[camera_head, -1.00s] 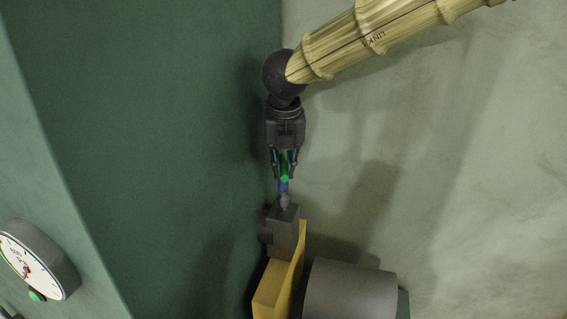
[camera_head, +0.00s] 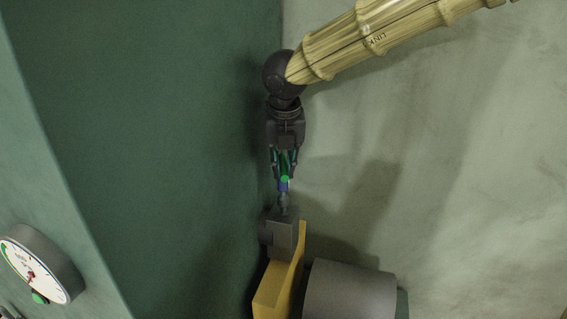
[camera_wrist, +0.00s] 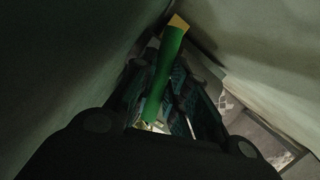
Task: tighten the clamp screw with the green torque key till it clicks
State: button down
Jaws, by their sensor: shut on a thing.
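My gripper (camera_head: 285,170) points down in the head view and is shut on the green torque key (camera_head: 285,178). In the wrist view the key (camera_wrist: 163,75) is a long green bar with a yellow end, lying between the fingers. Below the green part in the head view is a blue section, then a grey shank that meets the top of a dark grey clamp block (camera_head: 281,236). The clamp screw itself is hidden at that meeting point.
A grey cylinder (camera_head: 350,291) lies right of the yellow board. A dark green wall (camera_head: 150,150) stands close on the left of my gripper. A round dial gauge (camera_head: 38,265) with a green button is at the lower left.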

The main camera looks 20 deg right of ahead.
jog(key=shift+r+p, duration=0.35)
jog(key=shift+p, duration=0.1)
dwell(0.7)
jog(key=shift+r+p, duration=1.85)
jog(key=shift+r, duration=0.6)
jog(key=shift+s, duration=0.1)
